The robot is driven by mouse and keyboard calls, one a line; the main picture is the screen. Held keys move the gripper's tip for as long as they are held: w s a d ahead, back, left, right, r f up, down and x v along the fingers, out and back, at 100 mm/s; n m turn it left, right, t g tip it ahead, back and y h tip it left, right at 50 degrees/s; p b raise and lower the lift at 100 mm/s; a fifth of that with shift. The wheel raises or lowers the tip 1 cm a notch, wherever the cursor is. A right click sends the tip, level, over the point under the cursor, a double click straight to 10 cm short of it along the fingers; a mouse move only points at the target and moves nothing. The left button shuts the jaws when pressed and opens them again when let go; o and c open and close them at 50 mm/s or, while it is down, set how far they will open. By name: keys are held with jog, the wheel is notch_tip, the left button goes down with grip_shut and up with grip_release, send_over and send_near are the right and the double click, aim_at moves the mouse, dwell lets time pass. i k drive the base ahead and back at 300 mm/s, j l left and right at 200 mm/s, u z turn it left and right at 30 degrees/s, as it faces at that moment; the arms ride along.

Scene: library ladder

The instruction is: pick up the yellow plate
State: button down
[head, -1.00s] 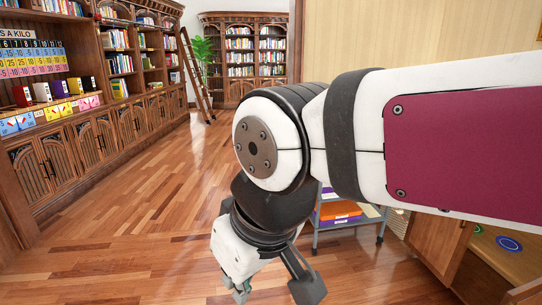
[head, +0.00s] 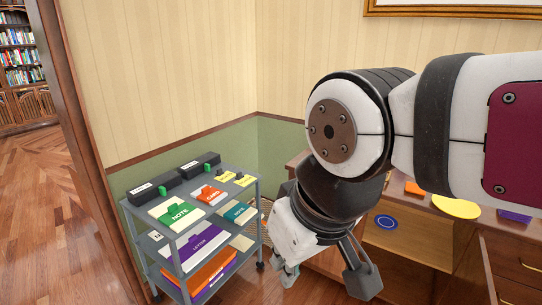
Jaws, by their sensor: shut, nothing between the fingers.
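The yellow plate (head: 456,207) is a flat yellow disc lying on the wooden desk (head: 503,229) at the right, below my forearm. My gripper (head: 291,275) hangs low in the middle of the head view, to the left of the plate and well apart from it. It points down and is shut with nothing held.
A blue disc (head: 385,222) lies in an open compartment of the desk. A purple piece (head: 515,216) and an orange piece (head: 414,188) lie near the plate. A grey trolley (head: 189,233) with stationery stands left of my gripper. Open floor lies far left.

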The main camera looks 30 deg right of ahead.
aim_at(458, 208)
jog(key=i+l+z, duration=0.2)
jog(key=i+z, duration=0.2)
jog(key=i, duration=0.2)
jog(key=i+z, duration=0.4)
jog(key=i, duration=0.2)
jog(key=i+j+z, duration=0.15)
jog(key=i+z, duration=0.25)
jog(key=i, duration=0.2)
jog(key=i+z, duration=0.1)
jog(key=z, duration=0.6)
jog(key=i+j+z, duration=0.15)
jog(key=z, duration=0.2)
